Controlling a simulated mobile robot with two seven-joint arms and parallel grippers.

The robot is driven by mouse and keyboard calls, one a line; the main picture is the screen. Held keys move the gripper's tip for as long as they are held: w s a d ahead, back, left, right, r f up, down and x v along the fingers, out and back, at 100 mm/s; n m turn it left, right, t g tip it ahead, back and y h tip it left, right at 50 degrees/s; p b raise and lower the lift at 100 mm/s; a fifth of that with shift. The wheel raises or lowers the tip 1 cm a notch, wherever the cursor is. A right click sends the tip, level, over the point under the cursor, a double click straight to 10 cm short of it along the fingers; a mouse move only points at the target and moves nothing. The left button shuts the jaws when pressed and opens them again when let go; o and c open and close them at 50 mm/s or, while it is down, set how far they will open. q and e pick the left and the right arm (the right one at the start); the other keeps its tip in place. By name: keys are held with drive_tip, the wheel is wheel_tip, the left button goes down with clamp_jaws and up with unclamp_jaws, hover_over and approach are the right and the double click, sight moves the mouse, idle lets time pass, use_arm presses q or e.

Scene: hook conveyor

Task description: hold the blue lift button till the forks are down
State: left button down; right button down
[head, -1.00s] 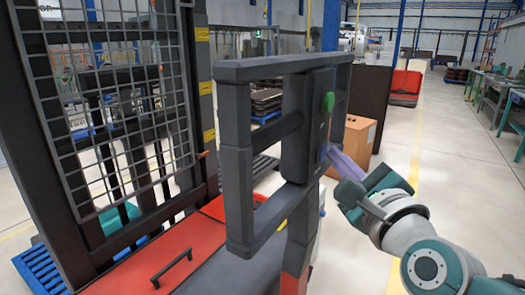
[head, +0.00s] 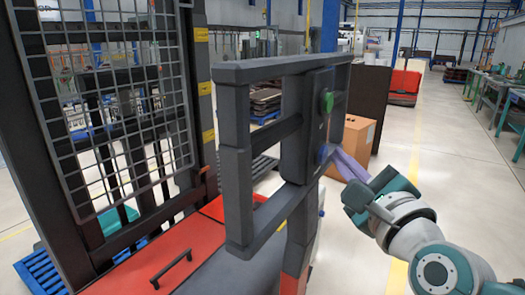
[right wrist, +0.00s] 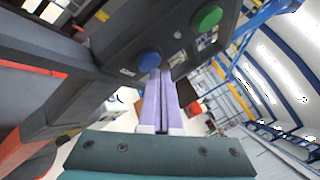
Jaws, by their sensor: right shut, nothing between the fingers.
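The blue lift button (head: 323,153) sits low on the dark control panel of the stacker's handle frame (head: 240,190). In the right wrist view the blue button (right wrist: 148,61) is just beyond the fingertips. My right gripper (head: 336,154) is shut and empty, its lilac fingers pointing at the button from the right. In the right wrist view the right gripper's tips (right wrist: 160,73) are at the button's lower right edge; I cannot tell whether they touch it. The forks cannot be made out behind the mast and mesh. My left gripper is not in view.
A green button (head: 327,102) sits above the blue one. The stacker's mesh guard (head: 110,110) and red body (head: 165,255) fill the left. A cardboard box (head: 358,135) stands behind the panel.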

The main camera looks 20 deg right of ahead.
drive_tip(key=shift+s+d, duration=0.25)
drive_tip(key=shift+s, duration=0.05)
drive_tip(key=shift+s+d, duration=1.65)
drive_tip(key=shift+s, duration=0.3)
